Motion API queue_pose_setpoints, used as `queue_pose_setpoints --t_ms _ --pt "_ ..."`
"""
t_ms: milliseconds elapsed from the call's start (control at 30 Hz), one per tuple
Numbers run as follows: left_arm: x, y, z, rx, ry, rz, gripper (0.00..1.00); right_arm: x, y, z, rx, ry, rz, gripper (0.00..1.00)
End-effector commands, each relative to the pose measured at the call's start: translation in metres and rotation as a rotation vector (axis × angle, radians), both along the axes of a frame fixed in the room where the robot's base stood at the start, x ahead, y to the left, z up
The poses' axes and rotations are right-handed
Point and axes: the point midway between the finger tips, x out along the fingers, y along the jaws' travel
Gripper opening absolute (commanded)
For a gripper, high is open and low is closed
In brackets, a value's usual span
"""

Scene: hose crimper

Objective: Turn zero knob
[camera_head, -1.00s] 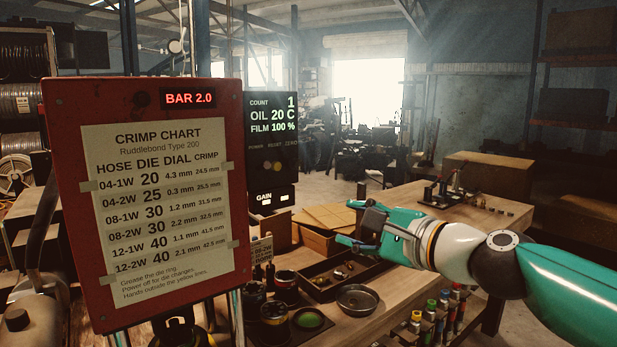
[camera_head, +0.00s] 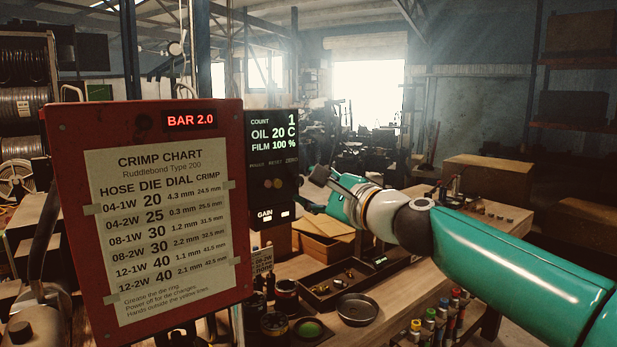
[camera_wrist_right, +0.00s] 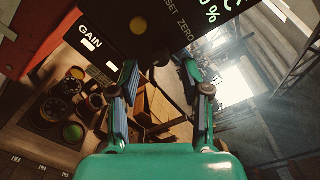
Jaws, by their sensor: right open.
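The dark control panel (camera_head: 272,150) hangs right of the red chart board. I cannot tell for certain which is the zero knob. My right gripper (camera_head: 313,192) is open and empty beside the panel's right edge. My left gripper is not in view.
The red board (camera_head: 165,215) with its crimp chart fills the left. A GAIN control block (camera_head: 272,216) sits low on the panel. Below, the bench holds a parts tray (camera_head: 320,292), a metal dish (camera_head: 357,309), jars and several coloured bottles.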

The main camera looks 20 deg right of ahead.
Motion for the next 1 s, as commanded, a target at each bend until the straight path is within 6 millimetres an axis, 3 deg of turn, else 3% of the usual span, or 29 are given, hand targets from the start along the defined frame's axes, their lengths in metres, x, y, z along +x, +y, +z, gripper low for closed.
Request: queue_pose_setpoints --t_ms 200,567,600,867,933,967,1000 --pt "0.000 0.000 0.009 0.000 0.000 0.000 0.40 0.024 0.009 0.001 0.001 0.001 0.001 0.47" --pt "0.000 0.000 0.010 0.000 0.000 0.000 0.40 0.029 0.011 0.000 0.000 0.000 0.000 0.47" --pt "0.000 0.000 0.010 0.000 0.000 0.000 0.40 0.029 0.011 0.000 0.000 0.000 0.000 0.46" --pt "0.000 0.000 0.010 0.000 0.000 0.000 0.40 0.029 0.010 0.000 0.000 0.000 0.000 0.03" --pt "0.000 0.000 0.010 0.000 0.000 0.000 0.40 0.029 0.010 0.000 0.000 0.000 0.000 0.00" --pt "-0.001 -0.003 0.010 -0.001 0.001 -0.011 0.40 0.030 -0.012 -0.001 0.001 0.000 -0.011 0.00" --pt "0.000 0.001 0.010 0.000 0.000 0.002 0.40 0.029 -0.001 0.000 -0.001 -0.001 -0.004 0.00"
